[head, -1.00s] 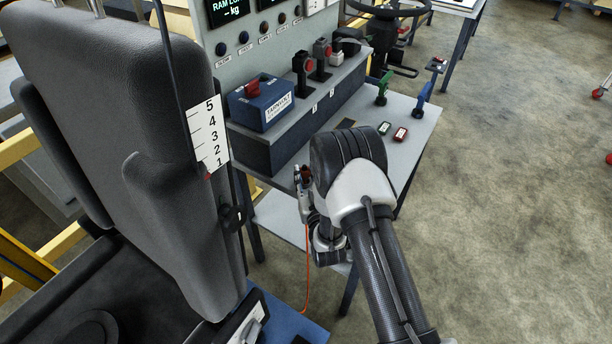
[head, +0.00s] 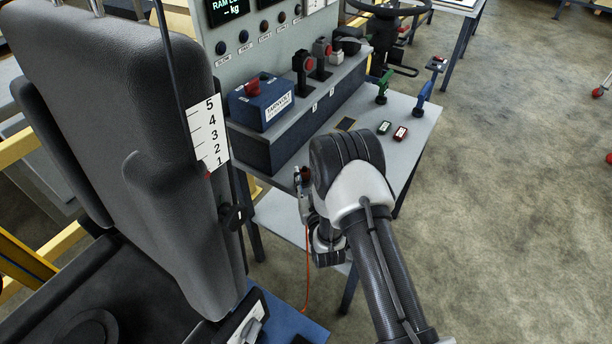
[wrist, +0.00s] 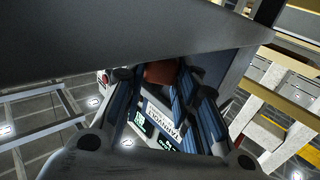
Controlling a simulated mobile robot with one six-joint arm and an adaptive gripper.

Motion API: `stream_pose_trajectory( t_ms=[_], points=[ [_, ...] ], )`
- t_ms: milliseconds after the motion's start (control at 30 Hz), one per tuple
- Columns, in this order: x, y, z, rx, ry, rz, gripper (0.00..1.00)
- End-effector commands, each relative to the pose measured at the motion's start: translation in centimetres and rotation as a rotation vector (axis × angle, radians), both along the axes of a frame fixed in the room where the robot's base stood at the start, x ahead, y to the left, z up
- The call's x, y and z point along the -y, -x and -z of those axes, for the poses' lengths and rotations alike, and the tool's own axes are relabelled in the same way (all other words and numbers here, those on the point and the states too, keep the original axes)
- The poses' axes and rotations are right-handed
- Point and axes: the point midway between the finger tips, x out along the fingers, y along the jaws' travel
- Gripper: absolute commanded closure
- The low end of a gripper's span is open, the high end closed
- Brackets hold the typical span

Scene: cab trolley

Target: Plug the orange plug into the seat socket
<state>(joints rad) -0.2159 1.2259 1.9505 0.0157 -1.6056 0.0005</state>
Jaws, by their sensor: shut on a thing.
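My gripper (head: 301,184) hangs just off the near edge of the grey bench, to the right of the seat back. In the wrist view its two fingers (wrist: 160,85) are shut on a dull orange-red block, the orange plug (wrist: 160,72). In the head view only a small reddish bit of the plug (head: 305,174) shows between the fingers. Its orange cable (head: 307,275) hangs down below. The dark grey seat (head: 165,170) stands on the left. I cannot make out the seat socket for certain; the plug's front end is hidden.
A black knob (head: 232,217) sticks out of the seat's side. A white scale card (head: 208,133) is on the backrest. The bench (head: 400,150) carries a blue box (head: 262,103), small levers and tags. In the wrist view a large grey surface (wrist: 110,45) lies close above the fingers.

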Motion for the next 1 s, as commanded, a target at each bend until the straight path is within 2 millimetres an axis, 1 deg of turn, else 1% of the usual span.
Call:
stream_pose_trajectory(
  t_ms=[500, 533, 867, 1000],
  points=[
    [0.00, 0.00, 1.06, 0.000, 0.000, 0.000, 0.96],
    [0.00, -0.01, 1.04, 0.000, 0.000, 0.000, 0.71],
    [0.00, 0.00, 1.01, 0.000, 0.000, 0.000, 0.49],
    [0.00, 0.00, 1.01, 0.000, 0.000, 0.000, 0.49]
  ],
)
